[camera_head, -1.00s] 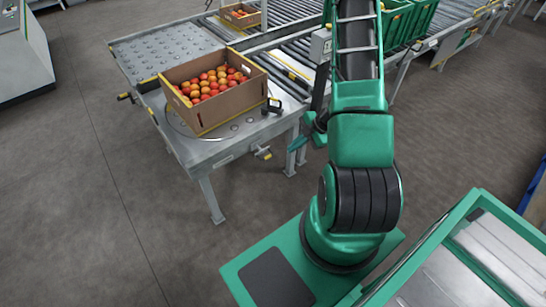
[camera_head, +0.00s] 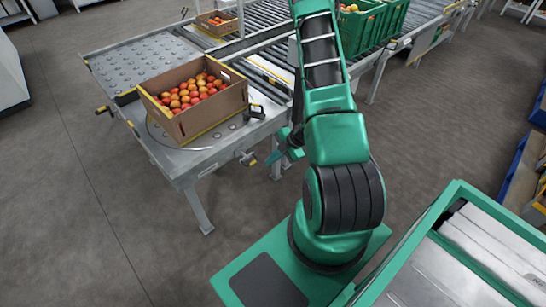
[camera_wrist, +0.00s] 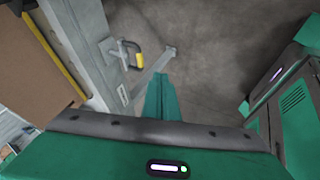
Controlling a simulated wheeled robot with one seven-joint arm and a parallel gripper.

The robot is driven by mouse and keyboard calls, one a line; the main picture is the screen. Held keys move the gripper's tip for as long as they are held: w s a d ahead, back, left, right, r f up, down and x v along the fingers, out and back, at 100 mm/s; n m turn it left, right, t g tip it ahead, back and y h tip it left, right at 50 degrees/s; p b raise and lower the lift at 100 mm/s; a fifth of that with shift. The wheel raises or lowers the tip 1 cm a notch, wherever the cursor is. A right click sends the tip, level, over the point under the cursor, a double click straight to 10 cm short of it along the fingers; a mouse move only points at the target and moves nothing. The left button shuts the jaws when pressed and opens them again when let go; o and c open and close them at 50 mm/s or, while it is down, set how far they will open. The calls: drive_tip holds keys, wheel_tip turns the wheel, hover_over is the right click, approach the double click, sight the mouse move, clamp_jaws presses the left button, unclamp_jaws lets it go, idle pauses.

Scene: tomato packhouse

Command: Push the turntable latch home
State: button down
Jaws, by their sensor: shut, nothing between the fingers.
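The turntable (camera_head: 205,140) is a round metal plate set in a table and carries a cardboard box of tomatoes (camera_head: 192,127). A latch with a yellow grip (camera_head: 248,159) sticks out from the table's near right edge. It also shows in the wrist view as a grey bracket with a yellow-topped handle (camera_wrist: 130,53). My gripper (camera_head: 273,157) is shut and empty, just right of the latch in the head view. In the wrist view its green fingers (camera_wrist: 160,92) lie together, below and right of the latch handle, with a visible gap in the picture. I cannot tell whether the latch is seated.
A black clamp-like fitting (camera_head: 254,112) stands at the box's right corner. Another handle (camera_head: 103,109) sticks out at the table's left side. Roller conveyors (camera_head: 270,50) run behind, with a green crate (camera_head: 365,30). The floor in front of the table is clear.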

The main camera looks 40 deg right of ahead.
drive_tip(key=w+a+f, duration=0.2)
drive_tip(key=w+f, duration=0.3)
drive_tip(key=w, duration=0.1)
idle(0.4)
